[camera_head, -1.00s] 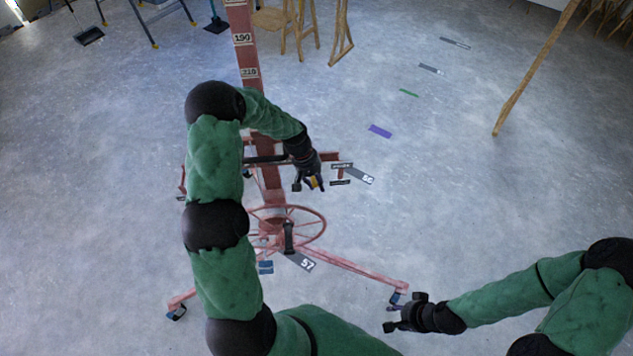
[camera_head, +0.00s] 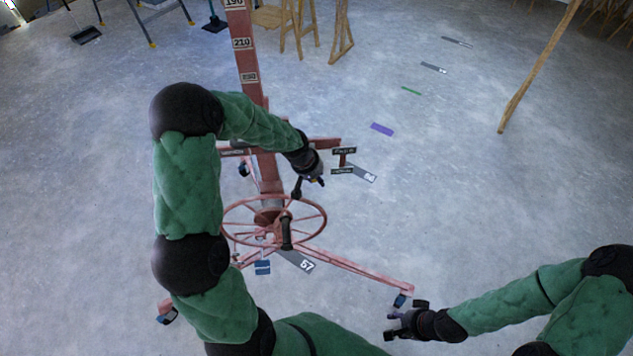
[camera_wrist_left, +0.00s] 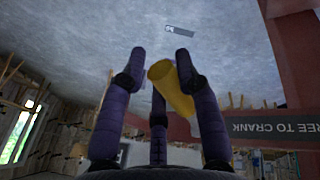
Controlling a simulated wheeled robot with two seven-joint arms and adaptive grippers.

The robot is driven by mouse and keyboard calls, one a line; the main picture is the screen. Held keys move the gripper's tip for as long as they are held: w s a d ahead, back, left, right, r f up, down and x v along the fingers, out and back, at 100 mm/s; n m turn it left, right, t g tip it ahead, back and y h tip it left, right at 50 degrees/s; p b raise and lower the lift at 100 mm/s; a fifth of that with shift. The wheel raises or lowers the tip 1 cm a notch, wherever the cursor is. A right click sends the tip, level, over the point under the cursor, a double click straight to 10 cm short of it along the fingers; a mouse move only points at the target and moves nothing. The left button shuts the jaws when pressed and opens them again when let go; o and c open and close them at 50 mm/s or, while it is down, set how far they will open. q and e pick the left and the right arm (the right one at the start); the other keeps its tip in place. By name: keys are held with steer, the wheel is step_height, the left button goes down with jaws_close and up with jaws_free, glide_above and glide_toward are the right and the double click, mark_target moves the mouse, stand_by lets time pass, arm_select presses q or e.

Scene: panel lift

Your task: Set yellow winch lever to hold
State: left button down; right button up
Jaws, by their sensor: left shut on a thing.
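The yellow winch lever (camera_wrist_left: 172,90) shows as a yellow rounded bar between the dark fingers of my left gripper (camera_wrist_left: 160,75) in the left wrist view. The fingers are shut around it. In the head view my left gripper (camera_head: 317,180) is beside the red panel lift's mast (camera_head: 247,65), above and right of the handwheel (camera_head: 322,221); the lever is hardly visible there. A "FREE TO CRANK" sign (camera_wrist_left: 275,127) appears upside down right of the lever. My right gripper (camera_head: 392,327) is open and empty over the floor at the lower right.
The handwheel has a dark crank handle (camera_head: 286,232). Two small dark signs (camera_head: 344,151) stand right of the mast. A red base leg (camera_head: 360,271) runs toward the lower right. Wooden trestles (camera_head: 300,30) stand behind. The floor at right is largely clear.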

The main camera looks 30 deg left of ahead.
arm_select(q)
steer(key=shift+w+a+f+t+y+b, duration=0.15)
steer(key=shift+f+t+y+b, duration=0.4)
steer(key=shift+b, duration=3.3)
steer(key=shift+w+a+f+t+y+b, duration=0.15)
steer(key=shift+f+t+b, duration=0.65)
steer(key=shift+b, duration=3.05)
steer(key=shift+f+m+b, duration=0.3)
steer(key=shift+b, duration=0.95)
steer(key=c, duration=0.9)
jaws_free()
steer(key=shift+w, duration=0.1)
steer(key=shift+o, duration=0.2)
steer(key=v, duration=1.2)
steer(key=shift+d, duration=0.2)
